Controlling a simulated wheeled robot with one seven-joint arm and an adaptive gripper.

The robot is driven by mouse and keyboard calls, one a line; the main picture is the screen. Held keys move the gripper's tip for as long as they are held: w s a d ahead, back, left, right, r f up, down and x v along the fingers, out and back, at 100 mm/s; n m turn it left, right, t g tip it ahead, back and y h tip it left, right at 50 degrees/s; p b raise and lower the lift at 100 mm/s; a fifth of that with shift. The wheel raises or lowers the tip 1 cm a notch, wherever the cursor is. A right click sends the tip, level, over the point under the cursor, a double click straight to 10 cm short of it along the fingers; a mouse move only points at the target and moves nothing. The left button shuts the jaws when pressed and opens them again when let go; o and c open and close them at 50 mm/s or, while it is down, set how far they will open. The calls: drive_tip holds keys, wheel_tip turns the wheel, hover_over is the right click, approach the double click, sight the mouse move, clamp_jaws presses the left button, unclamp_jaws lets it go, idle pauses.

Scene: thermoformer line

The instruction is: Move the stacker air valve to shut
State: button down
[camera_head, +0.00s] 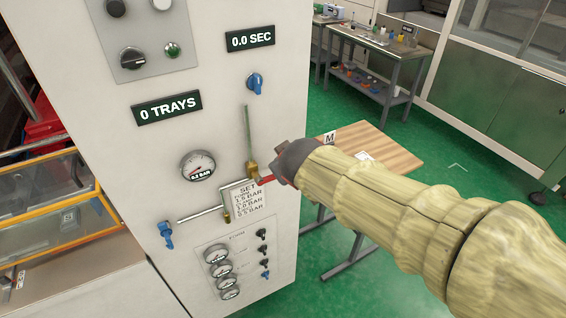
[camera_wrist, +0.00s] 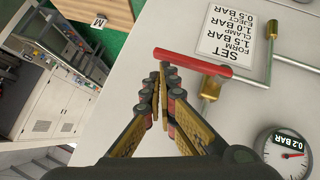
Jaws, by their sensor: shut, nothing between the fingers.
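A red lever (camera_wrist: 190,63) sits on a brass valve body (camera_wrist: 210,86) on the white panel. In the wrist view it lies roughly crosswise to the short pipe at the valve. In the head view only a little of the red lever (camera_head: 266,181) shows, beside the brass valve (camera_head: 252,170). My gripper (camera_wrist: 163,70) is shut and empty. Its fingertips are close to the lever's free left end in the wrist view; I cannot tell whether they touch it. In the head view my gripper (camera_head: 272,176) hides part of the lever. No label naming the valve is readable.
A gauge (camera_head: 198,166) reads 0.2 BAR. A settings card (camera_head: 248,197), thin pipes, a blue lower handle (camera_head: 166,235) and a blue upper knob (camera_head: 255,82) are near the valve. A wooden table (camera_head: 380,143) stands behind my arm. Green floor is open beyond.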

drive_tip(key=shift+r, duration=0.1)
idle(0.7)
drive_tip(key=shift+w+r+p, duration=0.1)
drive_tip(key=shift+r+p, duration=0.8)
drive_tip(key=shift+r, duration=0.35)
drive_tip(key=s+d+r+p, duration=0.3)
drive_tip(key=s+r, duration=0.3)
drive_tip(key=r, duration=0.3)
drive_tip(key=shift+d+r+p, duration=0.4)
drive_tip(key=shift+p, duration=0.4)
